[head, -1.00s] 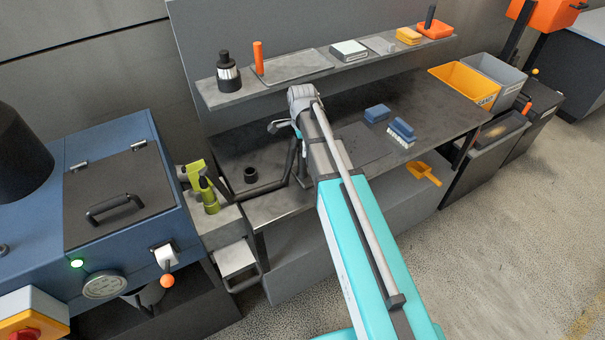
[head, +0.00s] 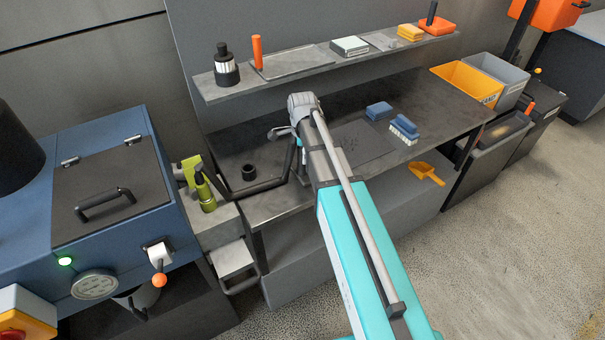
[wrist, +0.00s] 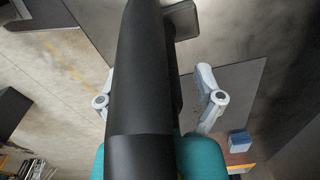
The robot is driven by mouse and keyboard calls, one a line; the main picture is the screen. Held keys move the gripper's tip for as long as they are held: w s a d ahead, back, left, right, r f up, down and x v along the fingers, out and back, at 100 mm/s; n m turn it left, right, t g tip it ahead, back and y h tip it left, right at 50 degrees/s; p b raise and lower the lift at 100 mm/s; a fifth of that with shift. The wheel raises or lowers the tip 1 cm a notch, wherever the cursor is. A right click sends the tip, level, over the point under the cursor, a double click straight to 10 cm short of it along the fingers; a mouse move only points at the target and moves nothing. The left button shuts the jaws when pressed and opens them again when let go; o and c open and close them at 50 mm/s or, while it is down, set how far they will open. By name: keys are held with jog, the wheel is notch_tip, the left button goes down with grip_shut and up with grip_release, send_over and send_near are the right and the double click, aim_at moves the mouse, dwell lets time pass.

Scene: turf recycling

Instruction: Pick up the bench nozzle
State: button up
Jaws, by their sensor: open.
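A bent black tube, which I take to be the bench nozzle (head: 266,187), lies along the left of the grey workbench and rises toward my arm's end. Its upper part is partly hidden by my wrist. In the wrist view a large dark cylinder (wrist: 140,100), likely the same nozzle, runs between my two fingers. In the head view my gripper (head: 283,132) is mostly hidden behind my wrist.
A black ring (head: 248,172) sits on the bench left of my arm. A blue machine (head: 110,200) stands left, a yellow bin (head: 467,82) right.

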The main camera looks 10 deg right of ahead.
jog(key=shift+f, duration=0.15)
dwell(0.5)
grip_shut()
